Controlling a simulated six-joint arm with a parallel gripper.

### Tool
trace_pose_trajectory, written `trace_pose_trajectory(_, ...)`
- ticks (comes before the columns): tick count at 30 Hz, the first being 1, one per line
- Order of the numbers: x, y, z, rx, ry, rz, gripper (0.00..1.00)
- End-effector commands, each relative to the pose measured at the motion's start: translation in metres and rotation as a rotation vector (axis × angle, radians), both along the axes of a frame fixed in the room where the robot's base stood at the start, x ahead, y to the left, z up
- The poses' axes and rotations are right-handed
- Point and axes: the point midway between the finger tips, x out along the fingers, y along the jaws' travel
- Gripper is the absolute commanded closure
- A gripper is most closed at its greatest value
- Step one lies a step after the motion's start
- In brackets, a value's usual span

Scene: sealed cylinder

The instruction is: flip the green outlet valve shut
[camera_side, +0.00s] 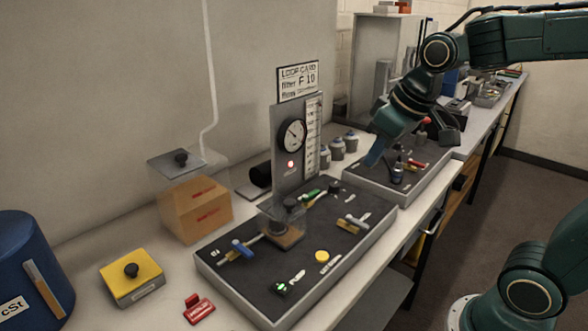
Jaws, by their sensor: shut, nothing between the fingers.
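A small valve with a green handle (310,195) sits on the dark top of the front panel box (345,295), near the foot of the upright gauge plate. The handle's exact angle is too small to tell. My gripper (374,157) is shut and empty. It hangs in the air to the right of the gauge plate, above and to the right of the green handle and apart from it.
A blue-handled valve (241,248), a grey-handled valve (354,222), a yellow button (322,256) and a clear-covered block (284,237) share the panel. The gauge plate (285,165) stands upright behind. A second panel box (430,180) lies beyond.

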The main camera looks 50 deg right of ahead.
Motion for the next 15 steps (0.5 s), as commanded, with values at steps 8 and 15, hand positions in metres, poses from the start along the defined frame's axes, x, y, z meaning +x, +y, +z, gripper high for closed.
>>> trace_pose_trajectory(8, 0.049, -0.014, -0.011, 0.001, 0.030, -0.002, 1.00)
trace_pose_trajectory(15, 0.089, -0.028, -0.027, 0.003, 0.051, -0.002, 1.00)
